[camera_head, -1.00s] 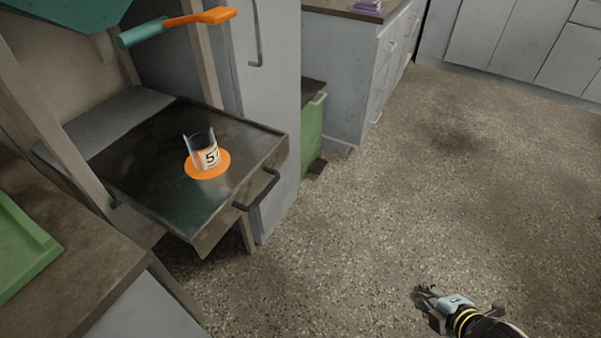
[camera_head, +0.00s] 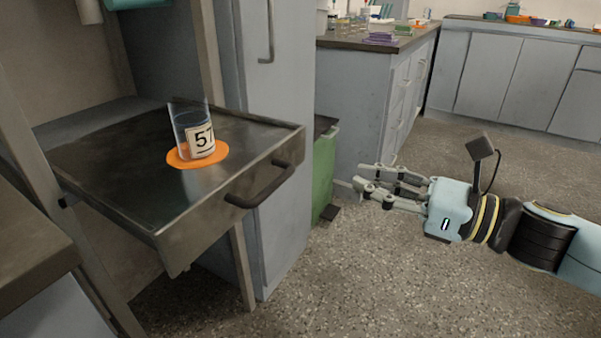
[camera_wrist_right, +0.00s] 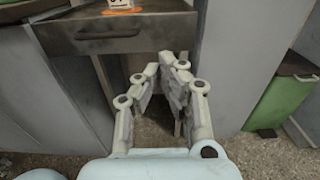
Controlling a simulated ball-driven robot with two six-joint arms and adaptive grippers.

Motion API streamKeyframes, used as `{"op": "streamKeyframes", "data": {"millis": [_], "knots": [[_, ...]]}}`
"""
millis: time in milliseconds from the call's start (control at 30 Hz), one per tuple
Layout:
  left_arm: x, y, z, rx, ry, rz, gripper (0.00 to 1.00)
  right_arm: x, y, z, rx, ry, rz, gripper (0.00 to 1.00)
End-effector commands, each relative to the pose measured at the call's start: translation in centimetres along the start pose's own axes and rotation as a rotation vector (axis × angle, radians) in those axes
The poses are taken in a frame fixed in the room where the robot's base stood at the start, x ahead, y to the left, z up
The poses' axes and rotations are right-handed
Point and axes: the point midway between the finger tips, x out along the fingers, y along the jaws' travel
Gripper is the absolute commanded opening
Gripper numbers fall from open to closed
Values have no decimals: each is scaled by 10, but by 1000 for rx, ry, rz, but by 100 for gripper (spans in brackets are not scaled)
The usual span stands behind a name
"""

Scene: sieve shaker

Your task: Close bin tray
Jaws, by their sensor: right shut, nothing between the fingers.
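The bin tray (camera_head: 110,165) is a dark metal drawer, pulled out of its frame toward the front. Its dark bar handle (camera_head: 262,186) is on the front face. A clear beaker (camera_head: 190,132) with a "57"-like label stands upright on an orange disc (camera_head: 176,160) in the tray. My right gripper (camera_head: 362,187) is shut and empty, to the right of the tray and apart from the handle. In the right wrist view, the fingers (camera_wrist_right: 166,62) point toward the space below the tray front (camera_wrist_right: 160,33), and the handle (camera_wrist_right: 108,33) lies up and left. My left gripper is not in view.
A green bin (camera_head: 324,175) stands on the floor beside the grey cabinet (camera_head: 262,110). A counter edge (camera_head: 30,250) is at the lower left. Benches with drawers and small items are at the back.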

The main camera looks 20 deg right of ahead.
Motion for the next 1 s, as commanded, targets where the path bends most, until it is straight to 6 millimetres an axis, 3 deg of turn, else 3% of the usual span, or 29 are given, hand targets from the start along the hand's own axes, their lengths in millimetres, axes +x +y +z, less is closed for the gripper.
{"op": "streamKeyframes", "data": {"millis": [167, 500, 700, 1000], "knots": [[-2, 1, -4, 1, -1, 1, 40, 29, -1, 1, 2, -6, -4, 0], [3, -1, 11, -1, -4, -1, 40, 92, 0, 1, 5, -4, -3, 0], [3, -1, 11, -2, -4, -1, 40, 110, 0, -1, 4, -1, -1, 0], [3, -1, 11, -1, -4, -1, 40, 113, 0, -1, 3, 1, -1, 0]]}}
